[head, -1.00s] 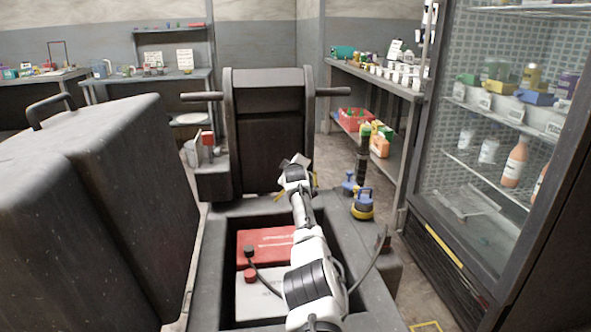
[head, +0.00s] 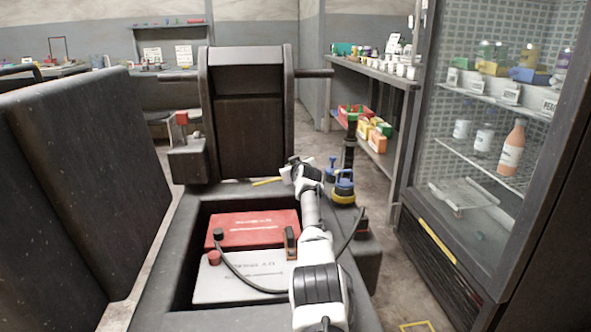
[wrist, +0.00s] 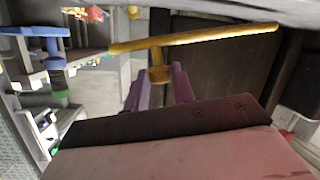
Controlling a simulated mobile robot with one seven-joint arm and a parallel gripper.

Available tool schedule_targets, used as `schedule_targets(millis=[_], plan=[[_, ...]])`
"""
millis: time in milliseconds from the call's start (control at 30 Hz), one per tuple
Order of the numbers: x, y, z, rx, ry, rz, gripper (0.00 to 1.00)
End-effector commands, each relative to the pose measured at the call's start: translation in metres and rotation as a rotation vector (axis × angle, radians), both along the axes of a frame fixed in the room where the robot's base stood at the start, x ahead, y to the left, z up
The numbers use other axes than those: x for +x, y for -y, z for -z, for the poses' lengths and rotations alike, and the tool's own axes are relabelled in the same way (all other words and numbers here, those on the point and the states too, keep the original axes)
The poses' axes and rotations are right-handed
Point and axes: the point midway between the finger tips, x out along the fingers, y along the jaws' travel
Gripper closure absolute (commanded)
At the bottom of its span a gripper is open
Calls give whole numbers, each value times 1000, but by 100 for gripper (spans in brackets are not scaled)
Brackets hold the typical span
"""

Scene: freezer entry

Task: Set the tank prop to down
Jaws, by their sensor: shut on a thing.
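The yellow bar (wrist: 205,38), which looks like the tank prop, runs across the upper wrist view with a short stem below it. My gripper (wrist: 160,82) has its purple fingers on either side of that stem and is shut on it. In the head view, part of the yellow bar (head: 268,181) sticks out left of my gripper (head: 300,168), lying nearly level above the machine's deck. The rest of it is hidden by my gripper. The large dark tank body (head: 85,185) stands tilted at the left. I cannot see where the bar joins the machine.
The open bay below my arm holds a red battery (head: 252,228) and a pale battery (head: 228,283) with a black cable. A black panel with handles (head: 248,130) stands behind. A blue-and-yellow object (head: 343,190) sits at the right. A glass-door cabinet (head: 425,225) bounds the right side.

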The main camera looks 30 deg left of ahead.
Motion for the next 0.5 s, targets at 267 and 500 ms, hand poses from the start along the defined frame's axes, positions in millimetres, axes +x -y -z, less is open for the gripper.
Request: schedule_targets(millis=[267, 500], plan=[[1, 2, 19, -6, -9, 2, 100], [1, 2, 20, -7, -7, 2, 100]])
